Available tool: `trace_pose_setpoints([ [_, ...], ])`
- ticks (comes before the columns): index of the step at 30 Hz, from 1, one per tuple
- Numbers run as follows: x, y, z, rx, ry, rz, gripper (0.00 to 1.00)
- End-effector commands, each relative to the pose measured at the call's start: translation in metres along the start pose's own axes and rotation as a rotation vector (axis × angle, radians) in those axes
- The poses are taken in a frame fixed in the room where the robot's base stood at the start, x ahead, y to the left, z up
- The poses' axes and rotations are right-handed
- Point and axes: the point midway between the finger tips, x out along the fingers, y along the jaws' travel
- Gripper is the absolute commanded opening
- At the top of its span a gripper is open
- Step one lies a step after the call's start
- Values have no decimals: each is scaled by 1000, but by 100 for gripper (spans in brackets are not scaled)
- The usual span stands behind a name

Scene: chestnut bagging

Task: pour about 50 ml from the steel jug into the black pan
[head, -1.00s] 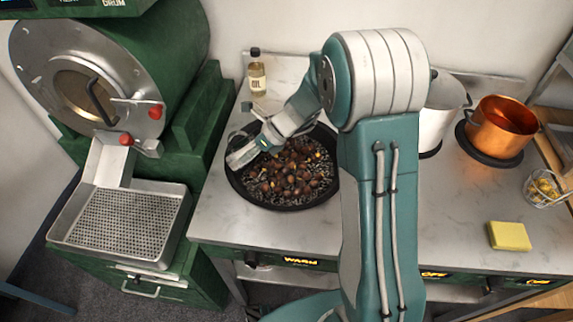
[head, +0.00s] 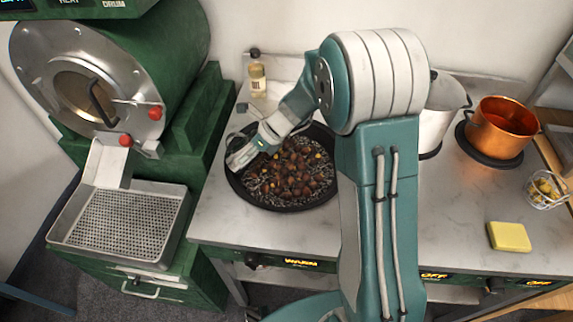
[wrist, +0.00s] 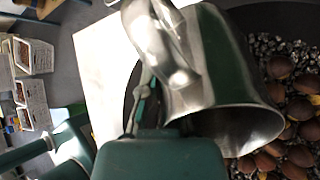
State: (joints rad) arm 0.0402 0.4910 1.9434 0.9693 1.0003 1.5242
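The steel jug (wrist: 205,60) fills the middle of the wrist view, tilted, with its wide mouth towards the chestnuts. My gripper (wrist: 142,105) is at the jug's handle side and appears shut on it; the finger contact is partly hidden. In the head view my gripper (head: 256,143) is over the left part of the black pan (head: 243,193), and a bit of the steel jug (head: 237,157) shows at its end. The pan holds chestnuts (head: 295,172) on dark gravel-like bits. No stream of liquid is visible, and the jug's contents are hidden.
An oil bottle (head: 257,80) stands behind the pan. A green roaster (head: 170,55) and perforated tray (head: 120,220) are on the left. A copper pot (head: 500,130), white pot (head: 440,110), wire basket (head: 545,190) and yellow sponge (head: 508,237) are on the right.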

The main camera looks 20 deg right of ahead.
Motion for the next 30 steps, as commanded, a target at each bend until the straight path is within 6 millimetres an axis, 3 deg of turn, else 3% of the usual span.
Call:
trace_pose_setpoints([
  [12,-3,15,24,3,189,-129,0],
  [30,10,26,42,19,454,-304,0],
])
